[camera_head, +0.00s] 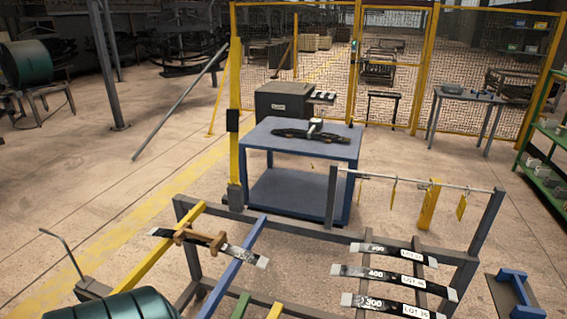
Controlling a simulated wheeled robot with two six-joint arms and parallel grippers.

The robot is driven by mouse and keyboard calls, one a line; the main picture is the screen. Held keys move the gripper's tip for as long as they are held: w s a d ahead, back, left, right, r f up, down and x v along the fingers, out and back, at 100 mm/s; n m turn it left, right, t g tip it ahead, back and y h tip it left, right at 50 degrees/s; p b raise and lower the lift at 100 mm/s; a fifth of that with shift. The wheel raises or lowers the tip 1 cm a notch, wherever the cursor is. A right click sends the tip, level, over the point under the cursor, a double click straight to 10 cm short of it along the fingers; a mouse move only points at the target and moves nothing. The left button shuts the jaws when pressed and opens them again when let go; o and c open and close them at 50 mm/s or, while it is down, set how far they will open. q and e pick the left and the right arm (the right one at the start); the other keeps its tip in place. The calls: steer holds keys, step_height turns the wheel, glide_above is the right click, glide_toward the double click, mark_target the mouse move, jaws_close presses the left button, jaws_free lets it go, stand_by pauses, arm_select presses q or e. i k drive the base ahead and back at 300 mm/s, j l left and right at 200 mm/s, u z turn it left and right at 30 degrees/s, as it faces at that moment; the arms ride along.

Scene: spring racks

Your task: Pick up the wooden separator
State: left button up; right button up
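The wooden separator (200,239) is a small brown wooden piece with raised ends. It sits across a dark leaf spring (232,250) with pale ends, at the left of the near rack (290,232). The spring lies over a yellow bar (158,258) and a blue bar (236,262). Nothing is touching the separator from above. Neither my left nor my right gripper shows in the head view.
Several labelled dark springs (390,276) lie on the rack's right side. A rail with yellow tags (428,204) rises behind them. A blue table (300,160) stands beyond. A teal drum (115,306) is at the bottom left, near a thin bent rod (62,245).

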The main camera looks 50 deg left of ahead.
mark_target(186, 230)
steer(key=u, duration=2.2)
